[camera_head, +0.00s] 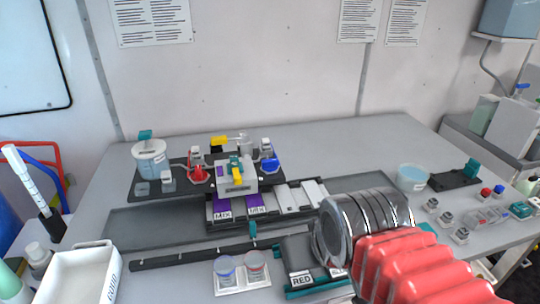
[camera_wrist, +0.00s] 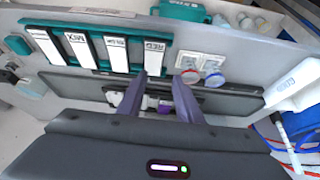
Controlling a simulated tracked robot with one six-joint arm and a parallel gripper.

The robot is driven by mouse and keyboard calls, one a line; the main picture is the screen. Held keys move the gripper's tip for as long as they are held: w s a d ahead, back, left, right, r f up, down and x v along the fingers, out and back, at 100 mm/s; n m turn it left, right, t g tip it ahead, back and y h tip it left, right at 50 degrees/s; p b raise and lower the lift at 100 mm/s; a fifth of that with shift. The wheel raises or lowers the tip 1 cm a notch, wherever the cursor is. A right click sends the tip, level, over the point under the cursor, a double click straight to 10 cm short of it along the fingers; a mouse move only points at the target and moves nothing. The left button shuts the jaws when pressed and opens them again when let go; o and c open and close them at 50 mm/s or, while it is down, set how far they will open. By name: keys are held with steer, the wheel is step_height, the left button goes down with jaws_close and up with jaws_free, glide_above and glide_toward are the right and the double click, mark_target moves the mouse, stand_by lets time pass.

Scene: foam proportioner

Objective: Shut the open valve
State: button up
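In the head view a white-grey block (camera_head: 237,180) stands at the middle of a dark stand, with a small yellow and teal lever (camera_head: 236,166) on top. Which valve is open I cannot tell. In the wrist view my gripper (camera_wrist: 162,80) has its two purple-grey fingers apart, with no object clearly held; small white and purple parts show beyond them. My gripper does not show in the head view.
A teal-framed label rack (camera_wrist: 98,46) and two cups, blue-rimmed (camera_wrist: 189,77) and red-rimmed (camera_wrist: 211,80), show in the wrist view. In the head view a clear tub (camera_head: 151,158) stands left on the stand, and a white bin (camera_head: 78,275) front left. My arm covers the front right.

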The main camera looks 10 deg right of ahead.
steer(key=w+r+m+g, duration=0.1)
steer(key=w+r+m, duration=0.3)
steer(key=w+r, duration=0.45)
step_height(320, 180, up, 7)
steer(key=m+g, duration=0.5)
steer(key=m, duration=0.9)
glide_above(271, 160)
steer(key=shift+d+r, duration=0.1)
steer(key=shift+r, duration=0.1)
steer(key=shift+f, duration=0.1)
steer(key=shift+f, duration=6.85)
steer(key=shift+c, duration=0.4)
